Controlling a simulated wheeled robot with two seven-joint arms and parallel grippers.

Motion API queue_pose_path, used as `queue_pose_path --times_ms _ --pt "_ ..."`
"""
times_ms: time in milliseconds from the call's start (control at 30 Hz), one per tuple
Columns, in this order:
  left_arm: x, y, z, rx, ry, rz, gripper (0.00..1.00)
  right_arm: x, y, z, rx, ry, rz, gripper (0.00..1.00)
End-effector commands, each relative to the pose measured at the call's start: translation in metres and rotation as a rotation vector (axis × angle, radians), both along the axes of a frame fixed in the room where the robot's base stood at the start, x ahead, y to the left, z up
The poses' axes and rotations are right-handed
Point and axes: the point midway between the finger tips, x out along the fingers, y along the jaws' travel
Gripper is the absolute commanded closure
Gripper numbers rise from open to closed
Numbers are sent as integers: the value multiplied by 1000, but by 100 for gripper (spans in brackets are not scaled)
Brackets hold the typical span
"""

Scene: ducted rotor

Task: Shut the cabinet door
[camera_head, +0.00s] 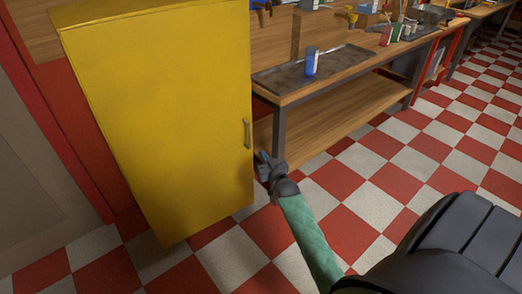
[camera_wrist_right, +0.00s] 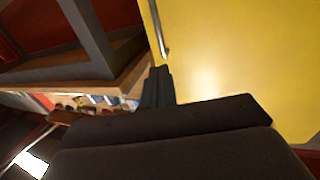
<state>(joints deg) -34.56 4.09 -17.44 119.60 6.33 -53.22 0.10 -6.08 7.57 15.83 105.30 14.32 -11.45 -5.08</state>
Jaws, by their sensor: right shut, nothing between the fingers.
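The yellow cabinet (camera_head: 100,12) stands at the left in the head view. Its door (camera_head: 165,120) faces me and looks flush or nearly flush with the body; I cannot tell if a thin gap is left. The grey bar handle (camera_head: 246,134) is near the door's right edge. My right gripper (camera_head: 263,163) is shut and empty, just right of the door's edge and below the handle; contact cannot be told. In the right wrist view the fingers (camera_wrist_right: 158,84) show beside the yellow door (camera_wrist_right: 235,55), close to the handle (camera_wrist_right: 158,30). My left gripper is out of view.
A wooden workbench (camera_head: 340,75) with a lower shelf (camera_head: 335,125) stands right of the cabinet. A dark tray (camera_head: 285,76) and a blue can (camera_head: 311,61) are on it. Red and white floor tiles (camera_head: 370,165) are clear in front.

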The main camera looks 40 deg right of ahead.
Motion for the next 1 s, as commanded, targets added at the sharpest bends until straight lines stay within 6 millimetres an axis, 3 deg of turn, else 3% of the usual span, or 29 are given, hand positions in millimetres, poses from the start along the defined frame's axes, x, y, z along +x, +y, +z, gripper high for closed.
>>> queue_pose_path --times_ms 600,800,1000 --pt "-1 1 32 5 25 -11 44 93 -21 2 -1 -2 -1 100" --pt "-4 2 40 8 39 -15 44 115 -25 1 0 -2 0 100" --pt "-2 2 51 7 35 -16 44 124 -27 1 0 -2 0 100"
